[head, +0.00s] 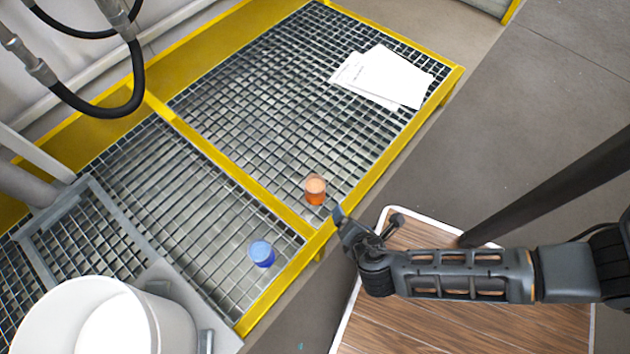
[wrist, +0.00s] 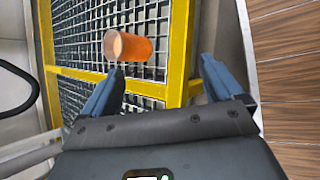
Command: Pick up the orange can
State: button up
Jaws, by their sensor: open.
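The orange can (head: 315,190) stands on the metal grating close to the yellow front rail, near the corner with the yellow crossbar. In the wrist view the orange can (wrist: 128,47) appears beyond my fingertips, left of the middle of the gap. My gripper (head: 366,226) is to the right of the can in the head view, over the edge of the grating platform. In the wrist view my gripper (wrist: 163,68) has its two fingers spread apart with nothing between them. The can is fully visible and not touched.
A blue can (head: 262,253) stands on the nearer grating panel. Papers (head: 385,76) lie on the far panel. A white bucket (head: 105,318) is at lower left. The yellow rail (head: 385,173) edges the platform. A wooden-topped table (head: 470,325) is below my arm. Black hoses hang at upper left.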

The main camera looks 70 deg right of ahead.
aim_at(314, 199)
jog(key=w+d+f+n+h+b, duration=0.1)
jog(key=w+f+n+h+b, duration=0.2)
jog(key=w+n+h+b, duration=0.6)
jog(key=w+f+m+b, duration=0.1)
jog(key=f, duration=0.1)
jog(key=w+f+m+b, duration=0.1)
jog(key=f, duration=0.2)
jog(key=w+f+m+b, duration=0.1)
jog(key=f+b, duration=0.1)
jog(key=f, duration=0.1)
jog(key=shift+h, duration=0.4)
jog(key=shift+w+d+r, duration=0.15)
jog(key=shift+d+r, duration=0.1)
jog(key=shift+d, duration=0.4)
jog(key=shift+b+x, duration=0.7)
jog(key=shift+x, duration=2.5)
jog(key=shift+r, duration=0.1)
jog(key=shift+c, duration=0.2)
jog(key=shift+a, duration=0.1)
jog(key=c, duration=1.2)
jog(key=shift+o, duration=0.2)
jog(key=shift+r, duration=0.15)
